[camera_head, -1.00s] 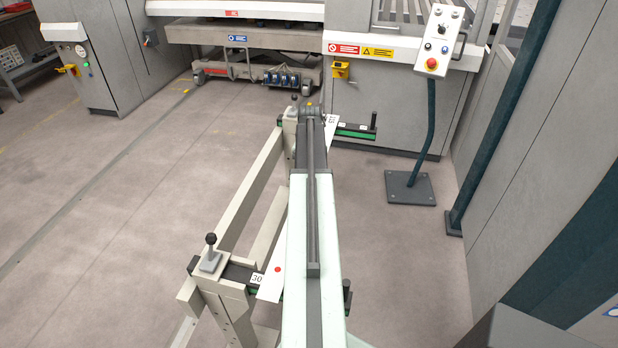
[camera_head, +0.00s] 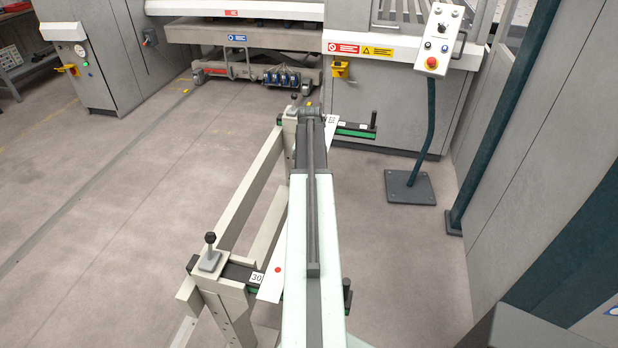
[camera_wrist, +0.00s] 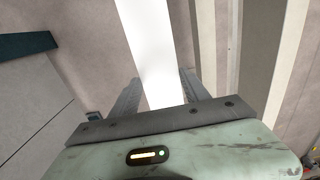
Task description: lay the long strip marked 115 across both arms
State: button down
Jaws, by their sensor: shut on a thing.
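The long white strip (camera_head: 270,287) runs lengthwise under my arm, which hides its middle. Its near end, with a red dot, is over the near dark support arm (camera_head: 238,272), beside the label 30. Its far end, with a small dark marking too small to read, is by the far support arm (camera_head: 355,127). I cannot tell whether the strip touches either arm. In the wrist view the strip passes between the two fingers of my gripper (camera_wrist: 156,90), which is shut on it. My arm hides the gripper in the head view.
A pale frame (camera_head: 250,190) with clamp levers joins the support arms on the left. The far arm has an upright peg (camera_head: 374,119) at its right end. A control pedestal (camera_head: 410,187) stands right, and the grey machine is behind. The floor on the left is clear.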

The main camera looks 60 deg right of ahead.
jog(key=shift+s+d, duration=0.25)
jog(key=shift+s, duration=0.6)
jog(key=shift+s+d, duration=0.3)
jog(key=shift+s, duration=0.5)
jog(key=shift+s+d, duration=0.25)
jog(key=shift+s, duration=0.6)
dwell(1.9)
jog(key=shift+c, duration=2.2)
grip_release()
notch_tip(320, 180, up, 8)
jog(key=p, duration=0.7)
jog(key=shift+p, duration=0.4)
jog(key=shift+f, duration=0.1)
jog(key=shift+w, duration=0.1)
